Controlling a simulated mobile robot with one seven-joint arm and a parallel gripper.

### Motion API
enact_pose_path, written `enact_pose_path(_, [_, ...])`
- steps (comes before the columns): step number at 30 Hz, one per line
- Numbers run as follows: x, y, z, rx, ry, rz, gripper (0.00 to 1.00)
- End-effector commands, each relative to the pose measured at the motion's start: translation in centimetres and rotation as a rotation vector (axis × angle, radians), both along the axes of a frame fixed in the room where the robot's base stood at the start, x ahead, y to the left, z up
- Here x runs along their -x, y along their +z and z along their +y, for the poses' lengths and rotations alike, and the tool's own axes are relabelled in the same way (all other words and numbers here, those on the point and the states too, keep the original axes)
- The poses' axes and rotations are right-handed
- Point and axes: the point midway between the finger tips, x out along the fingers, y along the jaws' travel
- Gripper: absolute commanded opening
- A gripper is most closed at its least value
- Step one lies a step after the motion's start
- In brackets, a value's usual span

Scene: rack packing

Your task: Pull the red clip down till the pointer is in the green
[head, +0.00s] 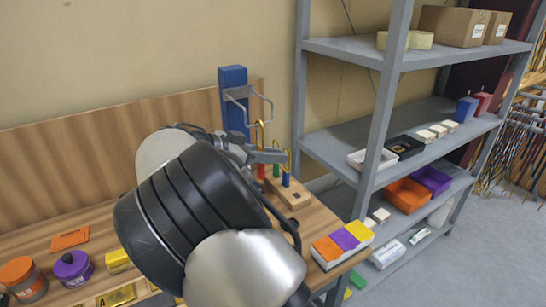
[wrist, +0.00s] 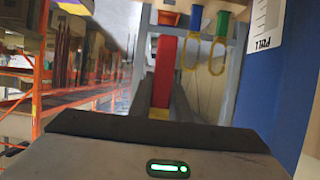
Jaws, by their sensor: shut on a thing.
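The red clip (wrist: 164,70) stands between the two grey fingers of my gripper (wrist: 164,85) in the wrist view, with a yellow part at its near end. My gripper (head: 268,156) is shut on it. In the head view a little of the red clip (head: 260,170) shows below the fingers. A blue post (head: 233,100) with a metal bracket stands just behind. In the wrist view the blue post (wrist: 265,95) carries a white label (wrist: 266,22) with tick marks and letters, partly cut off. I cannot make out a pointer or a green zone.
A wooden block (head: 293,194) by the gripper holds a green clip (wrist: 222,22) and a blue clip (wrist: 196,18) with yellow loops. A tricolour box (head: 343,243) is at the bench's right end. A grey shelf rack (head: 400,62) stands to the right. Tins and yellow blocks lie left.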

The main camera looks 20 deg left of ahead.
Motion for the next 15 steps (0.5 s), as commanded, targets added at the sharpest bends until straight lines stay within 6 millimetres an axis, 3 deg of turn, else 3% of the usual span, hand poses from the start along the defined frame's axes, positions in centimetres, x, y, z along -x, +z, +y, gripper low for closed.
enact_pose_path(3, [0.03,-0.05,0.03,0.0,0.0,0.001,0.0])
enact_pose_path(4, [0.03,-0.04,0.02,0.0,0.0,0.001,0.18])
enact_pose_path(8, [0.01,0.01,0.02,0.0,0.001,0.0,0.39])
enact_pose_path(15, [-0.01,0.06,0.02,0.0,0.001,0.0,0.39])
